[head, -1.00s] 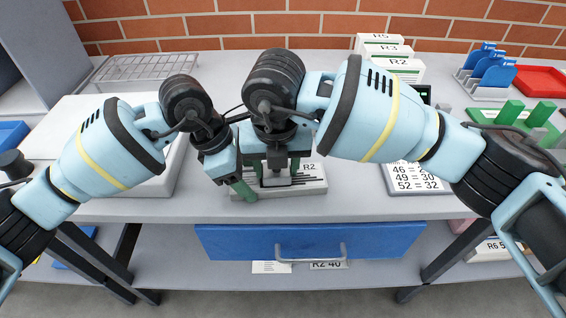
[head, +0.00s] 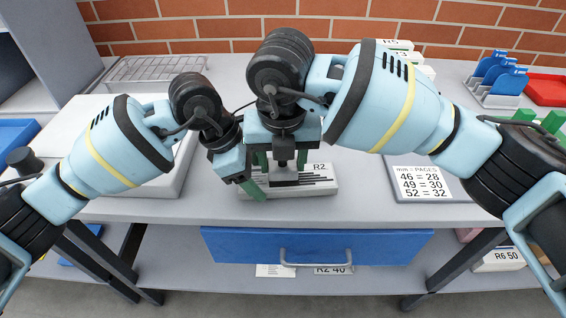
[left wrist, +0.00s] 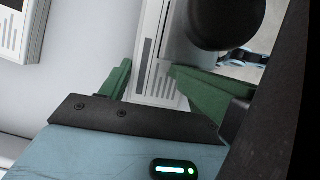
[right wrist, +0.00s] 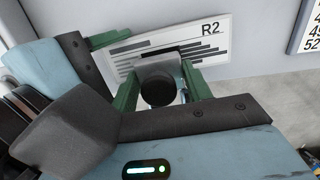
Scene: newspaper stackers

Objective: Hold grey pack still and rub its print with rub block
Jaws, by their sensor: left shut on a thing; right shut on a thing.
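The grey pack (head: 322,180) is a flat block with R2 and dark printed bars on its top, lying near the table's front edge. My left gripper (head: 251,186) is shut on its left end; the left wrist view shows the pack (left wrist: 155,92) between the green fingers. My right gripper (head: 282,163) is shut on the rub block (head: 285,175), whose dark round knob (right wrist: 158,88) shows between the fingers. The block is over the printed bars in the right wrist view. Its underside is hidden, so I cannot tell whether it touches the print.
A card of page numbers (head: 425,182) lies to the right. A wire rack (head: 150,70) and a pale slab (head: 75,135) are at left. Blue sorters (head: 497,78) and a red tray (head: 546,88) stand at the back right. A blue drawer (head: 370,247) hangs below the table.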

